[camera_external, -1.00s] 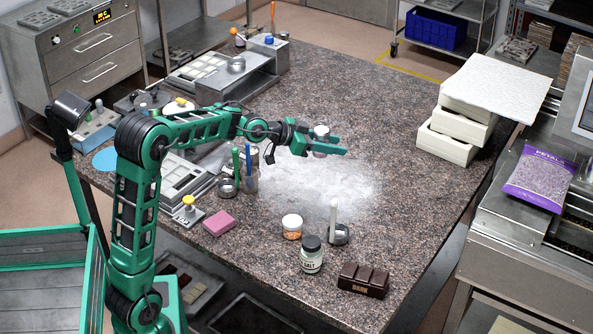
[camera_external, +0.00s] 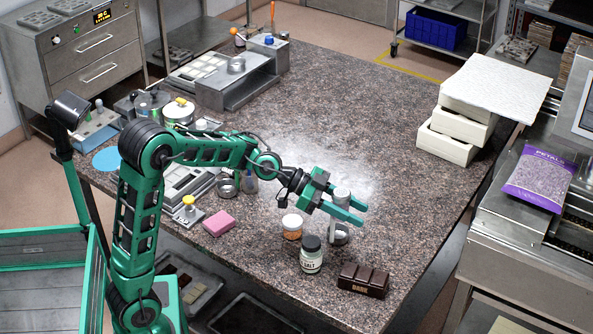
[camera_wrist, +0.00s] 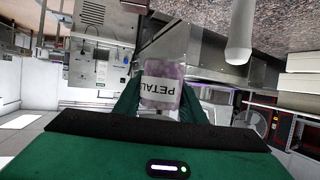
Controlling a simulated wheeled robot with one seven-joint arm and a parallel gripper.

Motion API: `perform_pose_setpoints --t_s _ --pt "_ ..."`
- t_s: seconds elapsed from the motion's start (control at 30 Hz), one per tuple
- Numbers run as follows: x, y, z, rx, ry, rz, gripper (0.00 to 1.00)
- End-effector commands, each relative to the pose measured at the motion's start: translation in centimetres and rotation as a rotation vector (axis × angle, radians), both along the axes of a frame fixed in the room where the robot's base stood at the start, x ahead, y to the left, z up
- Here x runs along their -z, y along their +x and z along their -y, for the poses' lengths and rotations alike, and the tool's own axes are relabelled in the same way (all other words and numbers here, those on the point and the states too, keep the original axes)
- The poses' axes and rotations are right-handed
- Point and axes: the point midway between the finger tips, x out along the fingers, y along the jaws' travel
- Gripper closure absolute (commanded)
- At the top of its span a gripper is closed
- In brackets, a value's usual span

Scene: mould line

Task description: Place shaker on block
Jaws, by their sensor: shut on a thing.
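My gripper (camera_external: 345,210) is shut on a small shaker (camera_external: 342,193) with a grey lid, held above the worktop. In the wrist view the shaker (camera_wrist: 162,85) sits between the fingers, with purplish contents and a white label reading "PETALS". A dark brown ridged block (camera_external: 363,280) marked "DARK" lies on the worktop, in front of and a little right of my gripper in the picture. The shaker is apart from it. A smaller pink block (camera_external: 218,223) lies to the left.
A salt jar (camera_external: 311,255) stands left of the brown block. White boxes (camera_external: 448,148) are stacked at the right edge. The speckled worktop (camera_external: 410,225) is clear to the right.

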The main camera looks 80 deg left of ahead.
Motion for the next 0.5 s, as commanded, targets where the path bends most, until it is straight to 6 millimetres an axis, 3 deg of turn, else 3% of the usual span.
perform_pose_setpoints --t_s 0.17,0.5 --pt "1.5 0.4 0.8 0.002 -0.001 0.0 0.88" --pt "5.4 3.2 6.6 0.003 0.0 -0.002 0.88"
